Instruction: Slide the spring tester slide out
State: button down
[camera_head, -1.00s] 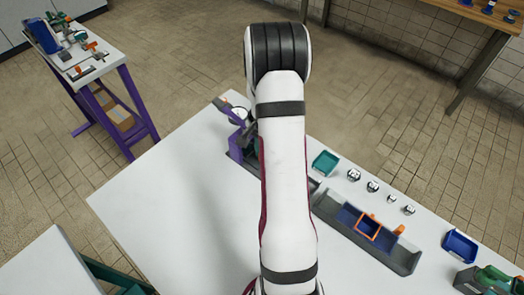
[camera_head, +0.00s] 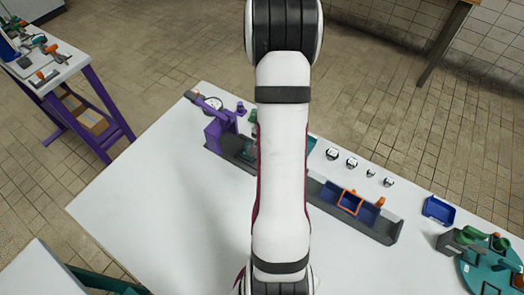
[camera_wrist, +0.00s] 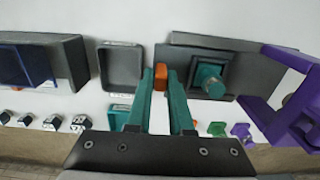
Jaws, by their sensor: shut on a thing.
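The spring tester stands at the table's back edge in the head view, with a purple frame (camera_head: 217,131), a round dial (camera_head: 212,104) and a long grey base (camera_head: 240,153). In the wrist view its purple frame (camera_wrist: 278,112) is at the right. The slide, a dark block with a teal round post (camera_wrist: 208,80), lies in the grey base left of that frame. My gripper (camera_wrist: 160,78) has its teal fingers closed around the orange handle (camera_wrist: 160,76) at the slide's left end. My arm hides the gripper and handle in the head view.
A grey trough with blue bins (camera_head: 370,212) stands right of my arm. Small labelled blocks (camera_head: 351,163) and a blue tray (camera_head: 439,209) lie along the back edge. A grey tray (camera_wrist: 121,68) sits beside the handle. The table's left part is clear.

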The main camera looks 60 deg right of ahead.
jog(key=shift+s, duration=0.2)
jog(key=c, duration=1.1)
grip_release()
notch_tip(320, 180, up, 16)
jog(key=shift+f, duration=0.1)
